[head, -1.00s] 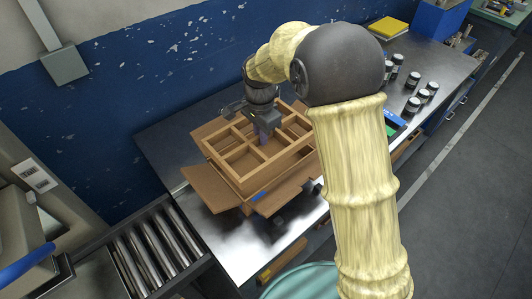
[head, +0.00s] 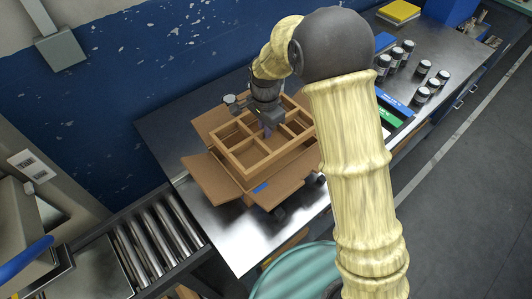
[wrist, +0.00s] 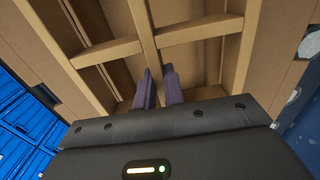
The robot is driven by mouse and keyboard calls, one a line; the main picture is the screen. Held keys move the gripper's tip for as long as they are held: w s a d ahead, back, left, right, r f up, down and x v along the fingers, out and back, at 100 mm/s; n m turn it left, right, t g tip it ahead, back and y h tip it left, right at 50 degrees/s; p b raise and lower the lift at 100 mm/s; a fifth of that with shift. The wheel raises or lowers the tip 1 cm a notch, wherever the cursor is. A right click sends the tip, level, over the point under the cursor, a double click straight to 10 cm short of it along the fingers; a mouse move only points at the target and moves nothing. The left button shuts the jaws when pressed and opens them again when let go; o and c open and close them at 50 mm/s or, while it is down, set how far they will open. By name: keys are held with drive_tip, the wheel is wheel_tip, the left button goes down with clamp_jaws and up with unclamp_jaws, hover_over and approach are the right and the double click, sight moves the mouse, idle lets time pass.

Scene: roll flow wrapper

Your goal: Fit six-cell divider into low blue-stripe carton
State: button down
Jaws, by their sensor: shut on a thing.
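The tan six-cell divider (head: 236,156) is over the opening of the low carton, level or nearly so. The carton (head: 257,197) stands on the metal bench with its flaps folded outward and a blue mark on the front one. I cannot tell how far the divider is inside the walls. My gripper (head: 268,131) comes down from above, shut on a middle wall of the divider. In the wrist view its two purple fingers (wrist: 159,85) straddle that wall near a crossing of the partitions (wrist: 110,51). The carton's floor is mostly hidden.
A roller conveyor (head: 160,235) adjoins the bench at left. Several dark jars (head: 421,95) and blue and green items (head: 395,118) lie to the right. The dented blue wall (head: 130,75) stands behind. Bare metal bench (head: 170,140) shows left of the carton.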

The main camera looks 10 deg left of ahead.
wheel_tip(320, 180, down, 8)
drive_tip(key=shift+w+f+p, duration=0.1)
drive_tip(key=shift+f+p, duration=0.1)
drive_tip(key=shift+p, duration=0.15)
drive_tip(key=shift+f, duration=0.3)
drive_tip(key=shift+d+f, duration=0.2)
drive_tip(key=shift+f, duration=1)
drive_tip(key=shift+a+f, duration=0.1)
drive_tip(key=shift+f, duration=0.4)
drive_tip(key=shift+a, duration=0.1)
drive_tip(key=shift+f, duration=0.3)
